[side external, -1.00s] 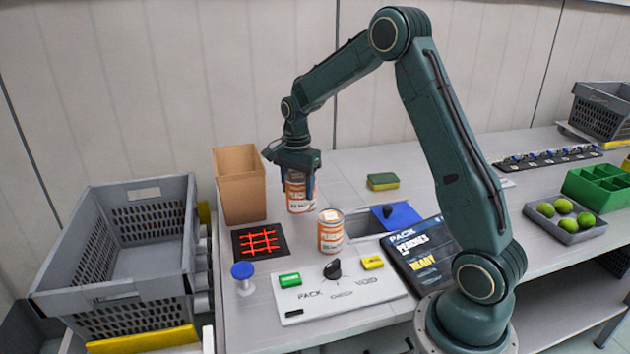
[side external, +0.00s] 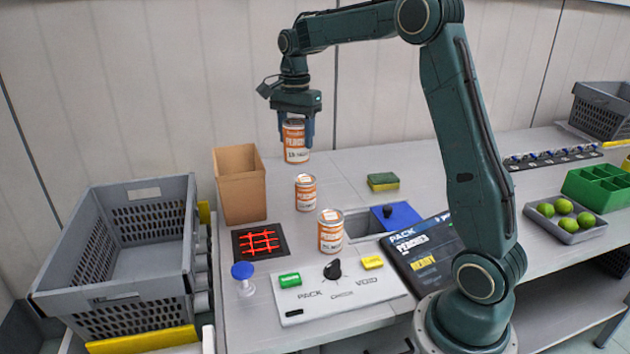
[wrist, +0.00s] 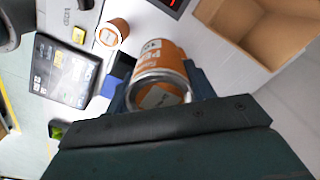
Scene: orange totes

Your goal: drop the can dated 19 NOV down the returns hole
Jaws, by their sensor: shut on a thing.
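My gripper (side external: 296,132) is shut on an orange and white peaches can (side external: 296,154) and holds it upright above the back of the table; the held can also shows in the wrist view (wrist: 161,75). Its printed date is too small to read surely. A second can (side external: 306,193) stands on the table below and in front of it. A third can (side external: 331,238) stands nearer, beside the hole. The returns hole seems to be the rectangular opening (side external: 358,226) in the table, with a blue cover (side external: 396,217) at its right.
A cardboard box (side external: 239,190) stands left of the cans, with a red-lit scanner grid (side external: 259,243) in front. A control panel (side external: 338,294), blue-topped button (side external: 242,271), screen (side external: 420,250) and sponge (side external: 383,182) surround the work area. A grey crate (side external: 120,250) is at far left.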

